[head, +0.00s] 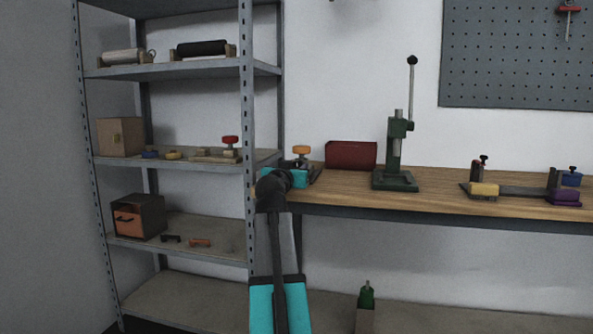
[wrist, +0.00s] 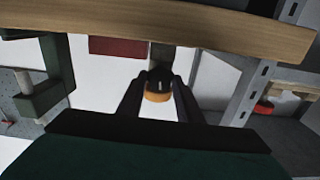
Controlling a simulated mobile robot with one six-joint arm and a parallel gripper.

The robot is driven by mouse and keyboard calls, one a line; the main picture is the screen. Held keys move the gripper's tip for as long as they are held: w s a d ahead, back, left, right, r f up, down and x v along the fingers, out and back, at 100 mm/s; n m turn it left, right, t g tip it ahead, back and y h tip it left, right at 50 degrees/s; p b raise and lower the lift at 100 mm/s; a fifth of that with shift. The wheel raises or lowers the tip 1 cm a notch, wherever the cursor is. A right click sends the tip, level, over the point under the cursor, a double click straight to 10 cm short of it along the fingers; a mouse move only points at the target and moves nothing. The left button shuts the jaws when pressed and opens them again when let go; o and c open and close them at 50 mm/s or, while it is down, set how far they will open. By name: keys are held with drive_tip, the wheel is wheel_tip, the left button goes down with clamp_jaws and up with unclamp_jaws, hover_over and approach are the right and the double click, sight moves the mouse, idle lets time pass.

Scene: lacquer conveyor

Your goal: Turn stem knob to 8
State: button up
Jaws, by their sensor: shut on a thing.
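An orange knob (head: 301,149) stands upright at the left end of the wooden bench. In the wrist view the orange knob (wrist: 157,97) shows between the two dark fingers, with a dark collar bearing a pale mark beside it and a grey stem behind. My gripper (head: 303,166) is at the knob, and in the wrist view my gripper (wrist: 159,82) is shut on it. The arm and fingers hide much of the knob's base. No numbers on a scale are legible, so I cannot tell the knob's setting.
A dark red box (head: 351,155) and a green press (head: 396,160) stand on the bench (head: 435,180) right of the knob. A metal shelf rack (head: 247,120) stands close on the left, with a red knob (head: 230,141) on it. Bench wood between press and the yellow block (head: 484,190) is clear.

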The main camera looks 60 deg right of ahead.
drive_tip(key=shift+f, duration=0.1)
drive_tip(key=o, duration=1)
drive_tip(key=shift+o, duration=0.2)
drive_tip(key=shift+a, duration=0.1)
drive_tip(key=p+v, duration=0.3)
drive_tip(key=v, duration=1)
drive_tip(key=shift+a, duration=0.35)
